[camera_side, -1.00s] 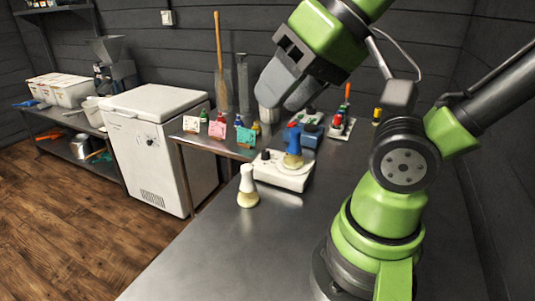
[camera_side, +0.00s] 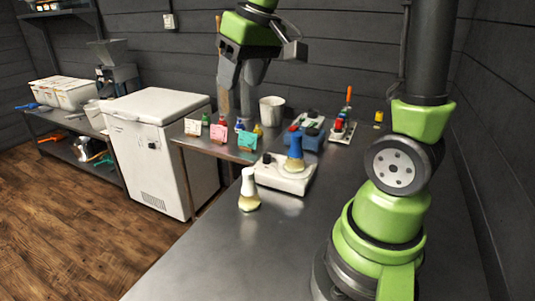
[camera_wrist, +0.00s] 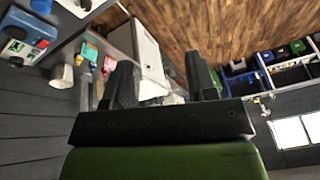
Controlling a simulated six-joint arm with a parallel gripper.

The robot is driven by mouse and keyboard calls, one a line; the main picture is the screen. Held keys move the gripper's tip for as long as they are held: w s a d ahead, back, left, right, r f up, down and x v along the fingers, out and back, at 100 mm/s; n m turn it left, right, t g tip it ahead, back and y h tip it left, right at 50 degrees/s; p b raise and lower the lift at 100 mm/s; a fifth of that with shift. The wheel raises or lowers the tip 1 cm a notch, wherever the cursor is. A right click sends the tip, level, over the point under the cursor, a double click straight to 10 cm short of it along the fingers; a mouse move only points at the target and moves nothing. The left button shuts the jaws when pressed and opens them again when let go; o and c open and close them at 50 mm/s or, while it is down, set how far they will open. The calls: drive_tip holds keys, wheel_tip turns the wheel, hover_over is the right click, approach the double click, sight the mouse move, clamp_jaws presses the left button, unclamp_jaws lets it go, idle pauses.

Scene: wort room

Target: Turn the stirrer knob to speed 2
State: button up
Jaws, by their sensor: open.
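The stirrer (camera_side: 286,177) is a low white box on the steel table, in the middle of the side view. Its dark knob (camera_side: 266,158) is on the left end of its top; its setting is too small to read. A flask with a blue top (camera_side: 294,148) stands upright on the stirrer. My gripper (camera_side: 240,84) is high above the table's back, up and left of the stirrer, with nothing between its fingers.
A flask with a white top (camera_side: 249,190) stands left of the stirrer. Behind are a blue device (camera_side: 308,138), a pale pot (camera_side: 272,110), small bottles with coloured cards (camera_side: 218,133) and a tool rack (camera_side: 340,131). A white chest freezer (camera_side: 160,145) stands left. The front table is clear.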

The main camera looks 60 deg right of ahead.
drive_tip(key=w+d+f+g, duration=0.2)
drive_tip(key=w+d+f, duration=0.2)
drive_tip(key=d+f, duration=0.5)
drive_tip(key=g, duration=0.2)
approach(267, 155)
drive_tip(key=shift+n, duration=0.4)
wheel_tip(267, 155, down, 9)
drive_tip(key=shift+f, duration=0.25)
drive_tip(key=c, duration=0.9)
